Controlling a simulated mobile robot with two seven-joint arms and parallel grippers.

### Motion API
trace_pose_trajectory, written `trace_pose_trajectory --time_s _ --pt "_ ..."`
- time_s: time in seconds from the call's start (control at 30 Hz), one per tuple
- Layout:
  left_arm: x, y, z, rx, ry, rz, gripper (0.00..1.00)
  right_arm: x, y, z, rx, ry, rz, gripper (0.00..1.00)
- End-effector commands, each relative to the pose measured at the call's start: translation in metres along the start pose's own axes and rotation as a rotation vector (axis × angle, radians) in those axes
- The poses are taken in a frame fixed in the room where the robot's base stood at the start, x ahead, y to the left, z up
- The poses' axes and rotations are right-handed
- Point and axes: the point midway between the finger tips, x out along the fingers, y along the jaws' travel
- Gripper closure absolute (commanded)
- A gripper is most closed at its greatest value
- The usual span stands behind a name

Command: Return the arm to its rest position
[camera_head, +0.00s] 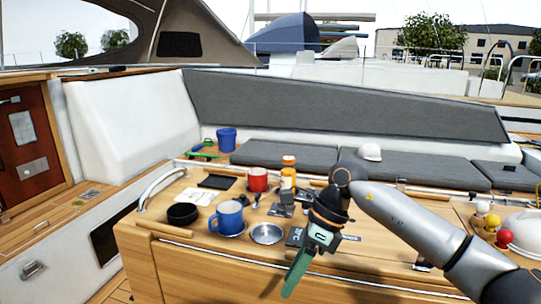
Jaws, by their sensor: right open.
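My right arm (410,222) comes in from the right and reaches over the wooden cockpit table (185,262). My right gripper (297,274) hangs at the table's front edge, with its green finger part pointing down and toward the viewer. It is open, and I see nothing held in it. Its dark wrist covers part of the tabletop. My left arm and gripper do not show.
Near the gripper are a metal bowl (267,234), a blue mug (228,217) on a saucer, a black bowl (183,214), a red mug (258,179) and an orange bottle (288,178). A blue cup (227,138) stands farther back. Coloured balls (504,236) lie at right.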

Motion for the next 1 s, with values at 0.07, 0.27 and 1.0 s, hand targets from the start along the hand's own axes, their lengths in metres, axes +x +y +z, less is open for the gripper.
trace_pose_trajectory --time_s 0.07,0.27,1.0 --pt "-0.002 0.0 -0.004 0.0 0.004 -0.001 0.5 0.032 0.021 0.02 0.021 -0.137 0.113 0.52" --pt "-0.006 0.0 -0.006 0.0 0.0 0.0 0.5 0.072 0.073 0.072 0.188 -0.532 0.413 0.52" --pt "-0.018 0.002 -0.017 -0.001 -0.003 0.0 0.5 0.098 0.008 -0.034 1.863 -1.63 1.233 0.52"
